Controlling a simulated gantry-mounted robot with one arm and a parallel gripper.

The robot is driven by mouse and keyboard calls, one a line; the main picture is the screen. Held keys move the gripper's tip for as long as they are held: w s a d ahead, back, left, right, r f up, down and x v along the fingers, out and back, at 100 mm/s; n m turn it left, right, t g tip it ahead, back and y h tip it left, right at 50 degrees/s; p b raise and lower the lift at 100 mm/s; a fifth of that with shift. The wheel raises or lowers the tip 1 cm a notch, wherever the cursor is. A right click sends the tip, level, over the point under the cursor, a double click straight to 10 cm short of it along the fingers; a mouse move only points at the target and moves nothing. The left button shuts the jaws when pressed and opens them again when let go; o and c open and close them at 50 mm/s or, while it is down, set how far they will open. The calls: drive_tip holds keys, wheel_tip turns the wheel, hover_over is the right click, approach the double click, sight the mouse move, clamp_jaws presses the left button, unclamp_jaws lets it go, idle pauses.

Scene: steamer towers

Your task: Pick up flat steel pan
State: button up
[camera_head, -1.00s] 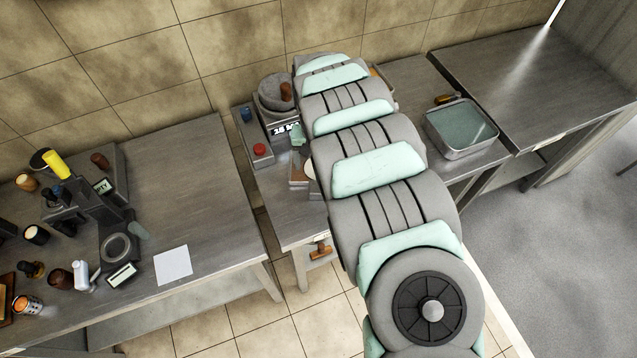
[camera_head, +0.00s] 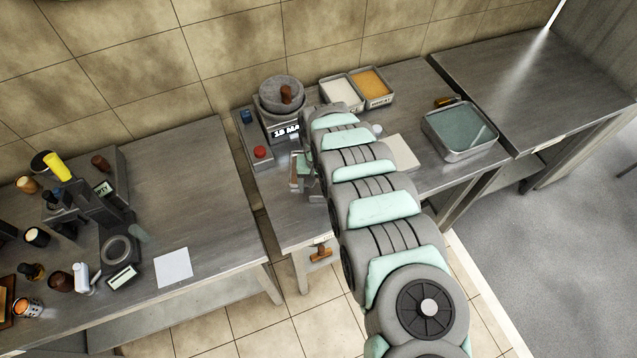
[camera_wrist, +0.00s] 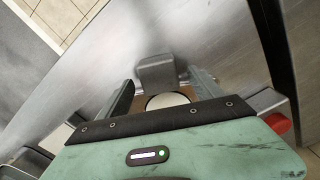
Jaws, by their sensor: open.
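My gripper (camera_wrist: 160,90) is open in the wrist view, with one finger on each side of a pale round disc (camera_wrist: 166,101) with a dark rim. The disc looks like a flat pan seen from above, but I cannot tell its material; its near part is hidden by my gripper's body. A grey block (camera_wrist: 157,72) stands just beyond it. I cannot tell whether the fingers touch the disc. In the head view, my arm and gripper hide most of this spot on the middle bench. A rectangular steel tray (camera_head: 459,130) with greenish contents stands farther right.
On the middle bench (camera_head: 425,85), a grey round pot (camera_head: 281,92) stands at the back, beside two small trays, one white (camera_head: 348,92) and one orange (camera_head: 371,84). A control box with a red button (camera_head: 260,152) is left of my gripper. A pale board (camera_head: 402,152) lies right of my arm.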

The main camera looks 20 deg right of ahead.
drive_tip(key=shift+s+f, duration=0.1)
drive_tip(key=shift+f, duration=0.25)
drive_tip(key=shift+r, duration=0.1)
clamp_jaws()
idle(0.6)
